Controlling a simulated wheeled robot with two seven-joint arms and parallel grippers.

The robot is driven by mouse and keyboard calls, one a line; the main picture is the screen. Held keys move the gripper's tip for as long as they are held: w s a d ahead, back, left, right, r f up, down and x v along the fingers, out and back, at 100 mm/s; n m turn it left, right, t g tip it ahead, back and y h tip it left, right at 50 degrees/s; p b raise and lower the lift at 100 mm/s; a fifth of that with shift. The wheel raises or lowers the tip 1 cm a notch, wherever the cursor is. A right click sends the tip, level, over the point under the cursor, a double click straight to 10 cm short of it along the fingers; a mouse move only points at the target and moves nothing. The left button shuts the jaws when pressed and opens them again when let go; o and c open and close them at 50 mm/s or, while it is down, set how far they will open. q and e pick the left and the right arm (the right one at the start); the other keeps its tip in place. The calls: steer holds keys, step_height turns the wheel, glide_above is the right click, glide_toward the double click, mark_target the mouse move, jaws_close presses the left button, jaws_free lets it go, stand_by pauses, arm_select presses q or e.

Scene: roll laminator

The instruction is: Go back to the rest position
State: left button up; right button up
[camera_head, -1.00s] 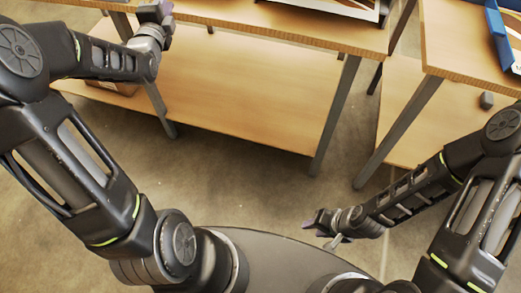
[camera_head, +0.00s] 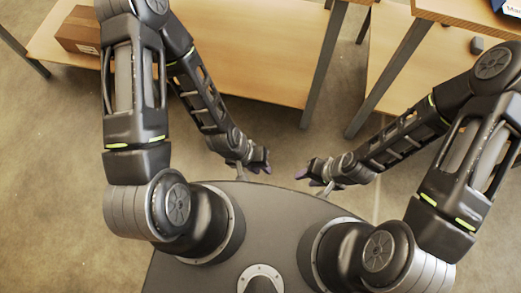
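Nothing shows in either gripper. The fingers are small and seen from above, so I cannot tell whether they are open or shut.
A wooden table with a lower shelf (camera_head: 262,82) stands ahead. A cardboard box (camera_head: 78,32) sits on that shelf at the left. A second table (camera_head: 455,14) stands at the right, with a small grey object (camera_head: 477,45) on its lower shelf. Bare floor (camera_head: 60,150) lies at the left.

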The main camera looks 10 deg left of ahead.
step_height(320, 180, up, 4)
steer(key=p, duration=0.4)
stand_by(0.3)
